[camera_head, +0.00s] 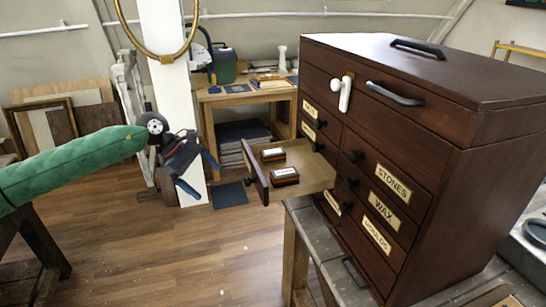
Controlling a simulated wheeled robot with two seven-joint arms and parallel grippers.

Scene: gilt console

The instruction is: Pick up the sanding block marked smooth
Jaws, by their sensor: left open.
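Two small dark red-brown blocks with white labels lie in a pulled-out drawer (316,167) of the dark wooden chest. One block (273,155) is farther back, the other block (285,177) is nearer. Their label words are too small to read, so I cannot tell which is marked smooth. My left gripper (203,174) is open and empty, its blue-tipped fingers apart. It is left of the drawer front, outside the drawer and touching neither block. My right gripper is not in view.
The chest (410,130) stands on a grey workbench (345,281), with closed drawers marked STONES and WAX. The drawer's dark front (256,172) stands between my left gripper and the blocks. A wooden table (240,97) is behind. A white post (165,50) rises behind my gripper.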

